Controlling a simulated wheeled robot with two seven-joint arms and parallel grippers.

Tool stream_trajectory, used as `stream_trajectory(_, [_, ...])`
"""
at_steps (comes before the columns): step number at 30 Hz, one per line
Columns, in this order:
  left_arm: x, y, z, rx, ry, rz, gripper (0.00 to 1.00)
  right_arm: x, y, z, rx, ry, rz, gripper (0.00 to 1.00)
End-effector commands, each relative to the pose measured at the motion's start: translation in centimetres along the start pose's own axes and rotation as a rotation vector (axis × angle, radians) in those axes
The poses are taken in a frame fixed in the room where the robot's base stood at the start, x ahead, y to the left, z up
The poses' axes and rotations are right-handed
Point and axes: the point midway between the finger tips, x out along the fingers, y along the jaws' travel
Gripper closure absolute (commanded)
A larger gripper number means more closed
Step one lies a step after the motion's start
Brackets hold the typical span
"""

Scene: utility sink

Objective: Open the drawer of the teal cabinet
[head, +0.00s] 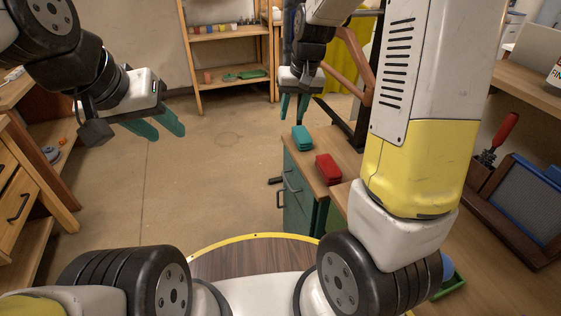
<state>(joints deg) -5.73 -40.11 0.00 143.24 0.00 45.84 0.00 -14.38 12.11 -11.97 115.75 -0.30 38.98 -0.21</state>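The teal cabinet (301,199) stands right of centre, with a wooden top and dark handles on its left-facing front. An upper handle (291,183) shows on that front; the drawer looks flush, though the steep angle makes this hard to tell. My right gripper (293,112) hangs above and beyond the cabinet's far end, fingers pointing down, apart and empty. It does not touch the cabinet. My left gripper (167,134) is at the upper left, far from the cabinet, with its teal fingers apart and empty. My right arm hides part of the cabinet's right side.
A teal case (302,138) and a red case (328,169) lie on the cabinet top. A wooden drawer unit (22,197) stands at the left and a shelf (228,58) at the back. A workbench (495,275) is at right. The middle floor is clear.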

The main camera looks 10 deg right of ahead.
Motion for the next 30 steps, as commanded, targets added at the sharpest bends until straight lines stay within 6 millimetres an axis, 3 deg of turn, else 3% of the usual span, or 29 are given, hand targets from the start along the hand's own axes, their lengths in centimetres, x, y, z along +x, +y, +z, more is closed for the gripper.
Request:
stream_trajectory(1, [0.0, 0.0, 0.0, 0.0, 0.0, 0.0, 0.64, 2.4, 0.1, -0.8, -0.007, -0.03, 0.019, 0.66])
stream_trajectory(9, [0.0, 0.0, 0.0, 0.0, 0.0, 0.0, 0.64, 14.1, 0.9, -3.6, -0.052, -0.128, 0.125, 0.66])
stream_trajectory(15, [0.0, 0.0, 0.0, 0.0, 0.0, 0.0, 0.64, 22.8, 1.7, -3.8, -0.11, -0.189, 0.211, 0.66])
stream_trajectory(18, [0.0, 0.0, 0.0, 0.0, 0.0, 0.0, 0.64, 26.1, 2.1, -3.5, -0.137, -0.21, 0.246, 0.66])
stream_trajectory(22, [0.0, 0.0, 0.0, 0.0, 0.0, 0.0, 0.64, 28.9, 2.4, -3.1, -0.164, -0.227, 0.275, 0.66])
stream_trajectory(30, [0.0, 0.0, 0.0, 0.0, 0.0, 0.0, 0.64, 31.7, 3.1, -2.5, -0.177, -0.236, 0.291, 0.66])
